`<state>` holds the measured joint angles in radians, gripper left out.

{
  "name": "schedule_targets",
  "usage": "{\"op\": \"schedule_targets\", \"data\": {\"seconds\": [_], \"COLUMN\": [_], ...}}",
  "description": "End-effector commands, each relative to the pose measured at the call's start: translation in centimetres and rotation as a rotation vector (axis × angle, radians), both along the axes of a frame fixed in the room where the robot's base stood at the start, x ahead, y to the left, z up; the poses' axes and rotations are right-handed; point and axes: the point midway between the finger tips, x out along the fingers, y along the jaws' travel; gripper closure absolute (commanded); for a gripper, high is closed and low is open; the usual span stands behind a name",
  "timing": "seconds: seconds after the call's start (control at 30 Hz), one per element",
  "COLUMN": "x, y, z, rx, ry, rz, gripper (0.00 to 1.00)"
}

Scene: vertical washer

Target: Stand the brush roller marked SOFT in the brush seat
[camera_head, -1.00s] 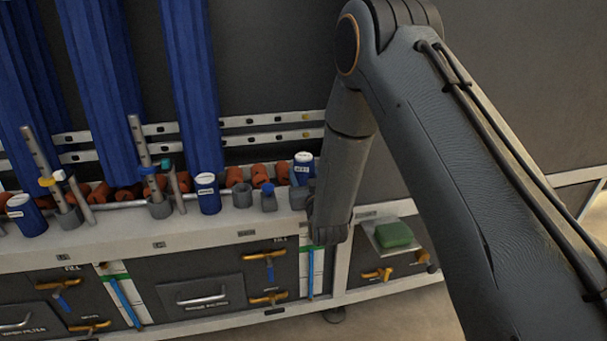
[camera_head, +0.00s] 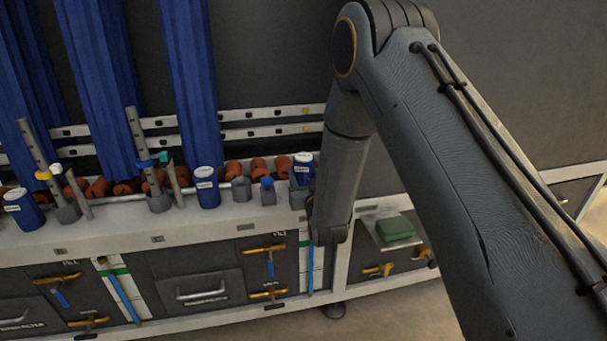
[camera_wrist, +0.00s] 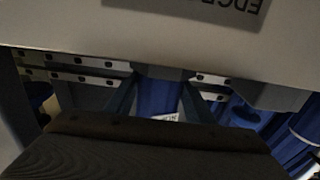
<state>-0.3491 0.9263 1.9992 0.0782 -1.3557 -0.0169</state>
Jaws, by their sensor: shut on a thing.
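My gripper (camera_head: 300,188) is low over the right end of the white ledge, partly hidden by my own arm. It is shut on a blue roller with a white top (camera_head: 304,162). In the wrist view the blue roller (camera_wrist: 158,92) stands between the two fingers, with a white label at its lower part; the lettering is too small to read. Two similar blue rollers stand on the ledge, one at the middle (camera_head: 207,190) and one at the far left (camera_head: 24,212). An empty-looking grey cup (camera_head: 241,191) stands between the middle and held rollers; I cannot tell whether it is the brush seat.
A small grey bottle with a blue cap (camera_head: 268,193) stands left of my gripper. Grey posts in cups (camera_head: 158,203) rise from the ledge (camera_head: 150,230). Orange rolls and tall blue brushes are behind. A green block (camera_head: 394,229) sits on a low shelf at right.

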Motion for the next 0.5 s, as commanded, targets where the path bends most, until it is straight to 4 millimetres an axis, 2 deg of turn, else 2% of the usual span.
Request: {"op": "schedule_targets", "data": {"seconds": [0.13,0.17,0.27,0.5], "x": [0.03,0.02,0.01,-0.03], "y": [0.02,0.01,0.01,-0.01], "z": [-0.35,-0.29,-0.28,-0.35], "rx": [0.0,0.0,0.0,0.0], "ry": [-0.001,-0.001,0.0,0.001], "rz": [0.0,0.0,0.0,0.0], "gripper": [0.79,0.47,0.3,0.3]}}
